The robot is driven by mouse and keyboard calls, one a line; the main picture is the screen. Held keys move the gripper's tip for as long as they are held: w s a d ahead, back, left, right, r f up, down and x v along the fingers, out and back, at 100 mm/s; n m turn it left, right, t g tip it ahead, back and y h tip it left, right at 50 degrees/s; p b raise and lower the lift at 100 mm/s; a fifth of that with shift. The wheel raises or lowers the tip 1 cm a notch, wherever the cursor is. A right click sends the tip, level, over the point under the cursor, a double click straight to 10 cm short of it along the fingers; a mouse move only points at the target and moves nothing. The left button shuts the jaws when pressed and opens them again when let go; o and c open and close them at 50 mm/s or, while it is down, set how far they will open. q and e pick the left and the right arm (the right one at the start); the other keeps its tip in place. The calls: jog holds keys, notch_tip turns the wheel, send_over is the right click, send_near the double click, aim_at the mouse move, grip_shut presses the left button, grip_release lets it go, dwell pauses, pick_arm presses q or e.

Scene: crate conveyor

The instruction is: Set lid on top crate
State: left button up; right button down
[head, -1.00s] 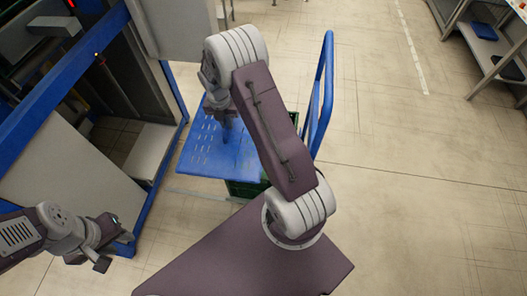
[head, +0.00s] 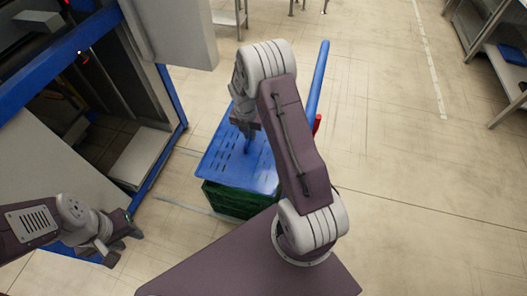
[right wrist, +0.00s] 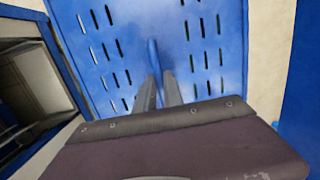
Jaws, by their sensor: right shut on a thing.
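The blue slotted lid (head: 222,160) is over the green crate (head: 238,203), whose near side shows below the lid's front edge. The lid looks roughly lined up with the crate; I cannot tell whether they touch. My right gripper (head: 246,137) is above the lid, shut on its raised blue grip. In the right wrist view the two fingers (right wrist: 158,92) close around this grip, with the slotted lid (right wrist: 205,50) behind. My left gripper (head: 122,242) is empty at the lower left, its fingers apart, away from the lid. My right arm hides part of the lid and crate.
A blue upright bar (head: 318,85) stands just right of the crate, with a small red part (head: 317,124) beside it. A blue-framed machine (head: 174,98) stands at the left. Metal shelving (head: 505,70) is far right. The floor on the right is clear.

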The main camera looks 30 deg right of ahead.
aim_at(251, 144)
jog(key=shift+d, duration=0.2)
jog(key=f+b, duration=0.1)
jog(key=f, duration=0.1)
jog(key=f+b, duration=0.1)
jog(key=f, duration=0.2)
jog(key=shift+a+f, duration=0.2)
jog(key=shift+f, duration=0.15)
jog(key=shift+d+f, duration=0.1)
jog(key=shift+f, duration=0.25)
notch_tip(251, 144, down, 4)
jog(key=shift+r+b, duration=0.25)
jog(key=shift+b, duration=0.65)
jog(key=shift+f, duration=0.1)
jog(key=c, duration=1.5)
grip_release()
jog(key=shift+o, duration=0.2)
